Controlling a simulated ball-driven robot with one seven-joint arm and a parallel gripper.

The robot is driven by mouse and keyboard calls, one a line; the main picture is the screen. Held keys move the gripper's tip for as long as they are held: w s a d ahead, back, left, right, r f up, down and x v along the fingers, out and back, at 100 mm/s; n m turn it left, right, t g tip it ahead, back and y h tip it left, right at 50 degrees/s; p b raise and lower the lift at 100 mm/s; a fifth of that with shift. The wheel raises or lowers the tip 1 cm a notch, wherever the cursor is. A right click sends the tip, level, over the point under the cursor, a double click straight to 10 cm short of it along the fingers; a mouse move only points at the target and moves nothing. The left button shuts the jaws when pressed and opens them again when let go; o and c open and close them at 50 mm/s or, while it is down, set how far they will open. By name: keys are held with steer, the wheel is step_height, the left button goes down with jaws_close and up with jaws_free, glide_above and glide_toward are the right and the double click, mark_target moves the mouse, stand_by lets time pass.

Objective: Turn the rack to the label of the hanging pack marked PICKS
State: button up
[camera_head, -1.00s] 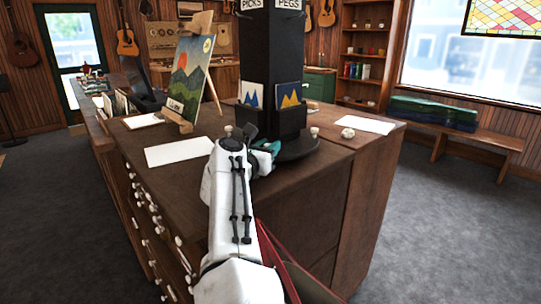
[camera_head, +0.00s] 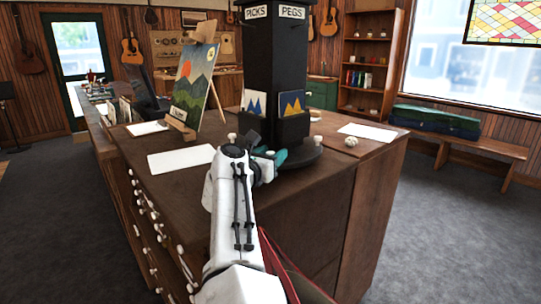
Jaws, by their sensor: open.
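The black rack (camera_head: 277,60) stands upright on a round dark base (camera_head: 305,161) on the wooden cabinet. A white PICKS label (camera_head: 256,12) is on its left visible face and a white PEGS label (camera_head: 292,12) on its right one. Lower down, a card with blue peaks (camera_head: 253,102) sits under PICKS and a blue card with orange peaks (camera_head: 292,103) under PEGS. The rack's top is cut off, and I cannot make out a hanging pack. My gripper (camera_head: 279,158), with teal fingers, is open low at the rack's near side, by the base. I cannot tell whether it touches.
A mountain painting on a small easel (camera_head: 193,82) stands left of the rack. White sheets lie on the cabinet (camera_head: 320,180) at left (camera_head: 180,160) and right (camera_head: 367,132). Small pale knobs stand near the base. Open grey floor (camera_head: 450,240) lies to the right.

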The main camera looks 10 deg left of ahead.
steer(key=shift+s+a+r+p, duration=0.1)
steer(key=shift+s+a+p, duration=0.2)
steer(key=shift+s+p, duration=0.1)
steer(key=shift+s+a+p, duration=0.15)
steer(key=shift+s+p, duration=0.4)
steer(key=shift+s, duration=0.15)
steer(key=shift+p+v, duration=0.65)
steer(key=shift+v, duration=3.55)
